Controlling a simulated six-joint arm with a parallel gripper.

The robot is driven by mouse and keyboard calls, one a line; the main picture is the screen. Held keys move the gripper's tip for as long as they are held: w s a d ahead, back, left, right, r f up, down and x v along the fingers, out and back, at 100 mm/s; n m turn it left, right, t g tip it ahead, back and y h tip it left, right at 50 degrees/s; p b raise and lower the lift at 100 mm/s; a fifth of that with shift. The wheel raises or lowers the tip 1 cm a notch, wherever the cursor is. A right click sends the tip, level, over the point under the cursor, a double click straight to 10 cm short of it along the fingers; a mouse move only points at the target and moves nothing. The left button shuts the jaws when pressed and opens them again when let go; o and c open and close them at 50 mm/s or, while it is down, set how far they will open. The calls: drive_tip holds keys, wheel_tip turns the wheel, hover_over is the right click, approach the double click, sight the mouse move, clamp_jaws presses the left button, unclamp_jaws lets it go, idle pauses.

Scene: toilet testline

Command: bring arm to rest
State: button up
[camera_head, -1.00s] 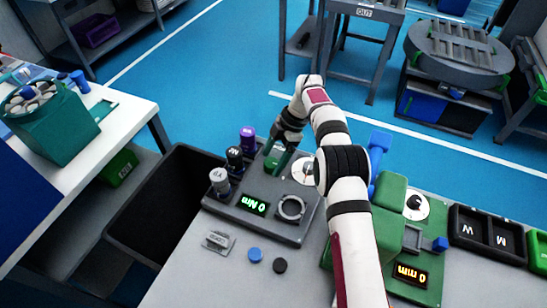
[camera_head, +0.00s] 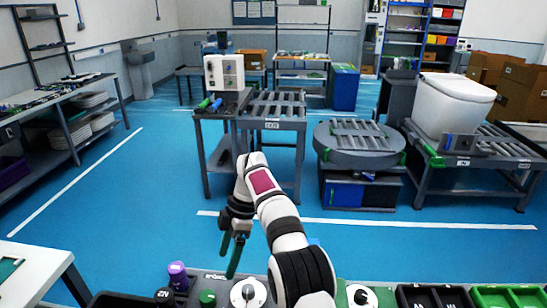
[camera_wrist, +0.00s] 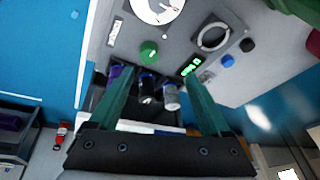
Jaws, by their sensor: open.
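My gripper (camera_head: 232,250) is in the middle of the head view, above the near bench, with its green fingers pointing down. In the wrist view my gripper (camera_wrist: 160,105) shows its two green fingers spread apart with nothing held between them. Beyond the fingers are several capped cylinders (camera_wrist: 170,95) and a green knob (camera_wrist: 149,50) on the grey test panel (camera_wrist: 190,25). The gripper looks apart from them. My arm is raised and bent over the bench.
A purple-topped cylinder (camera_head: 178,274) and a green knob (camera_head: 207,298) stand below my gripper. Black bins (camera_head: 433,297) are at right. A roller table (camera_head: 275,108), a round turntable (camera_head: 355,140) and a toilet (camera_head: 452,103) stand beyond open blue floor (camera_head: 150,180).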

drive_tip(key=s+d+r+m+t, duration=0.2)
drive_tip(key=s+d+r+m, duration=0.9)
drive_tip(key=s+d+m, duration=0.35)
drive_tip(key=s+d+f+m, duration=0.3)
drive_tip(key=s+m, duration=0.4)
drive_tip(key=s, duration=0.2)
drive_tip(key=s+d+f+m+h, duration=0.1)
drive_tip(key=s+d+f+m, duration=0.2)
drive_tip(key=s+m, duration=0.4)
drive_tip(key=s+d, duration=0.1)
drive_tip(key=s, duration=0.2)
drive_tip(key=shift+d+t, duration=0.15)
drive_tip(key=shift+t, duration=0.15)
